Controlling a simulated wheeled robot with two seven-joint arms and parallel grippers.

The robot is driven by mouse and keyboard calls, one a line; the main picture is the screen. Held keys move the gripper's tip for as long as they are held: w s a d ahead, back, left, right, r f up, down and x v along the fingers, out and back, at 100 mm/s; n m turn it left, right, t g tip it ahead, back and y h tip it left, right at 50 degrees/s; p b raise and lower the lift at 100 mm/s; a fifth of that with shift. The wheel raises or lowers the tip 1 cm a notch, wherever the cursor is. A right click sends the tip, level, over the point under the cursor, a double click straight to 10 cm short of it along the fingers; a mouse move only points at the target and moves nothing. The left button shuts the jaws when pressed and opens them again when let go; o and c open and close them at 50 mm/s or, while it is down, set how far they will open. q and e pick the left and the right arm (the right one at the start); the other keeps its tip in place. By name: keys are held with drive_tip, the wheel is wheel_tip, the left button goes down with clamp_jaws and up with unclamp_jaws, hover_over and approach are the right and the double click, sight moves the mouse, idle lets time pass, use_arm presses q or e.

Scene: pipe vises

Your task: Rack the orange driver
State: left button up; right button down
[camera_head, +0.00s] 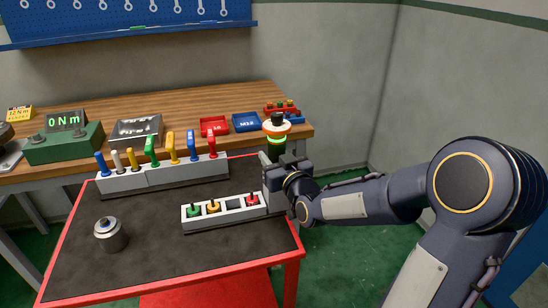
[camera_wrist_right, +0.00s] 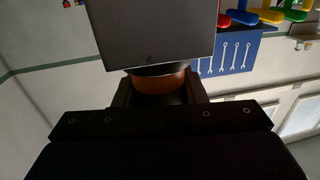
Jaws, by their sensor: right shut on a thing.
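My right gripper (camera_head: 275,172) is just beyond the right end of a small pale rack (camera_head: 225,221) on the black-topped cart. In the right wrist view an orange band (camera_wrist_right: 160,84) shows between the fingers, and a grey block hides much of what lies beyond. The small rack has a green piece (camera_head: 194,211), a yellow-orange piece (camera_head: 213,206), a dark empty slot (camera_head: 233,205) and a red piece (camera_head: 252,199). My left gripper is not in view.
A longer rack (camera_head: 160,178) with several coloured handles stands at the cart's back. A silver round device (camera_head: 109,235) sits at front left. The wooden bench (camera_head: 185,98) behind holds a green meter (camera_head: 64,142) and red and blue trays. The cart's middle front is clear.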

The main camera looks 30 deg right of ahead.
drive_tip(key=shift+f, duration=0.25)
idle(0.6)
drive_tip(key=c, duration=0.8)
unclamp_jaws()
drive_tip(key=s, duration=0.5)
drive_tip(key=s+b, duration=0.1)
drive_tip(key=s, duration=0.2)
drive_tip(key=shift+a+r, duration=0.1)
drive_tip(key=shift+a, duration=0.25)
drive_tip(key=s+a+r+g+y+p, duration=0.1)
drive_tip(key=s+a+g+p, duration=0.2)
drive_tip(key=s, duration=0.4)
drive_tip(key=s+a+r+g+y+p, duration=0.1)
drive_tip(key=s+a+g+p, duration=0.3)
drive_tip(key=s, duration=0.4)
drive_tip(key=s+a+r+g+y+p, duration=0.1)
drive_tip(key=s+a+g+y+p, duration=0.2)
drive_tip(key=s, duration=0.4)
drive_tip(key=shift+s+a+m+g+p, duration=0.35)
drive_tip(key=shift+a+g+p, duration=0.15)
drive_tip(key=shift+g+p, duration=0.5)
